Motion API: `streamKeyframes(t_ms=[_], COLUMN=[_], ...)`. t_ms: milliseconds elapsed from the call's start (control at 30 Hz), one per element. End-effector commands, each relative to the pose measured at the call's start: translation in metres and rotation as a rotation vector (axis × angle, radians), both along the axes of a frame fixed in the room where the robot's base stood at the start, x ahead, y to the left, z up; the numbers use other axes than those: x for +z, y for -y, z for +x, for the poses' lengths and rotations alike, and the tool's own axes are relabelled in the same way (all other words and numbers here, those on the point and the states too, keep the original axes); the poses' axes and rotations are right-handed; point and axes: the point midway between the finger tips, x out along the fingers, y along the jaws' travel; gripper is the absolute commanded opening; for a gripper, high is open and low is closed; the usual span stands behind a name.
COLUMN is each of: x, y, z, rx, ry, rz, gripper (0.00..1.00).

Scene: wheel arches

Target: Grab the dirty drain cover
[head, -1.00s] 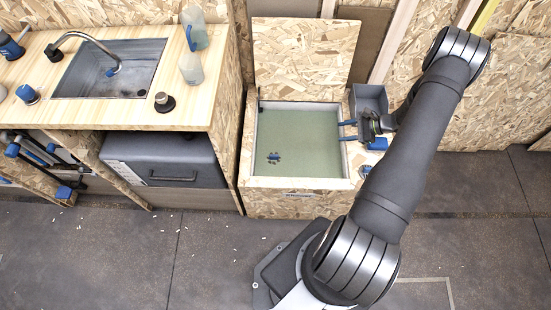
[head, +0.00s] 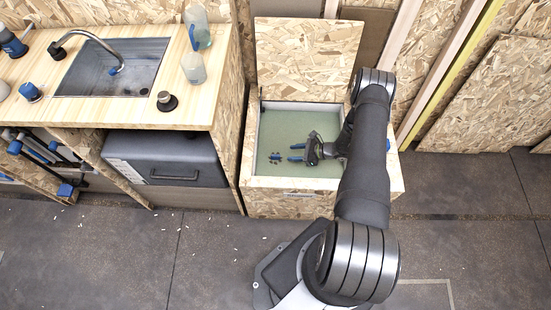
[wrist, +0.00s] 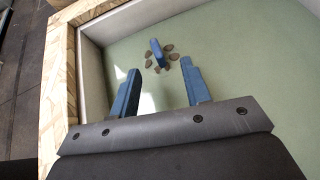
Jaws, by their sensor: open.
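The drain cover (head: 275,157) lies on the pale green floor of the wooden box (head: 265,183). In the wrist view the drain cover (wrist: 157,54) shows as an upright blue tab with several brownish round lobes around its foot. My gripper (head: 292,153) is over the box, to the right of the cover and apart from it. In the wrist view my gripper (wrist: 160,82) has its two blue fingers spread and empty, with the cover ahead of the gap between them. How high the fingertips are above the floor is hard to tell.
The box has raised walls and an open chipboard lid (head: 305,55) standing at its back. A wooden counter (head: 130,110) with a metal sink (head: 115,65) stands to the left, with bottles (head: 194,68) near its right edge. The box's floor around the cover is clear.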

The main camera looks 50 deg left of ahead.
Motion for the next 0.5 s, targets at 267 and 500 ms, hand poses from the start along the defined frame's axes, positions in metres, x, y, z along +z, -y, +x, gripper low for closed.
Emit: streamKeyframes(t_ms=[267,500], x=[-0.014,-0.026], y=[-0.021,-0.032], z=[-0.015,-0.029], rx=[0.001,0.003], ry=[0.0,0.0], rz=[0.0,0.0], gripper=[0.43,0.43])
